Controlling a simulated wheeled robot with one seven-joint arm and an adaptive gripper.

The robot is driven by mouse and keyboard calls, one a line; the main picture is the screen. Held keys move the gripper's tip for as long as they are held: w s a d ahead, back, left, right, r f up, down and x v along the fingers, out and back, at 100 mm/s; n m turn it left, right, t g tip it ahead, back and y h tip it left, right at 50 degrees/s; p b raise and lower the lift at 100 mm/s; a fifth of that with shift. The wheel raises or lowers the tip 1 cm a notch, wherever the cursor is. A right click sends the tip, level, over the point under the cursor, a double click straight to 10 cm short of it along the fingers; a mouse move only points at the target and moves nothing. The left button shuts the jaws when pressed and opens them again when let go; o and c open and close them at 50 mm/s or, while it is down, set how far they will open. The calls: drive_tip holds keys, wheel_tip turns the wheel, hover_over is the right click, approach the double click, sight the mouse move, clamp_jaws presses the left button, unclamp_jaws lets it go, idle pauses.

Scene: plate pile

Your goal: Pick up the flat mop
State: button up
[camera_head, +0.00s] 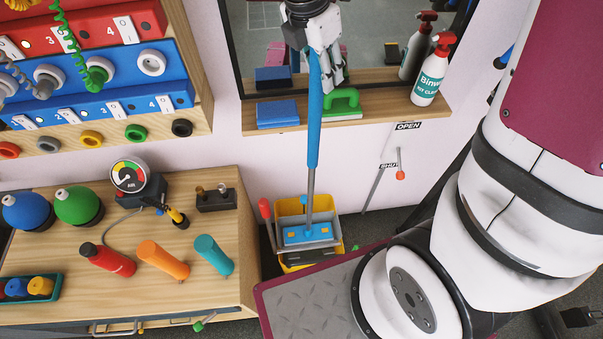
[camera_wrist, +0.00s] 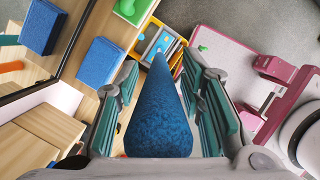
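The flat mop has a long blue handle (camera_head: 314,120), a thin grey shaft and a flat blue head (camera_head: 306,234). It stands upright with its head in a yellow bucket (camera_head: 290,208). My gripper (camera_head: 332,78) is at the top of the handle, pointing down. In the wrist view the textured blue handle (camera_wrist: 160,115) runs between the two fingers of my gripper (camera_wrist: 158,72). The fingers are apart, with gaps beside the handle, most clearly on the left.
A wooden shelf (camera_head: 385,108) by the mirror holds a blue sponge (camera_head: 277,114), a green-handled brush (camera_head: 342,103) and a spray bottle (camera_head: 433,72). A wooden workbench (camera_head: 150,272) with several tools stands left of the bucket. My maroon-edged base lies to the right.

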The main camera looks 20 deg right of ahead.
clamp_jaws()
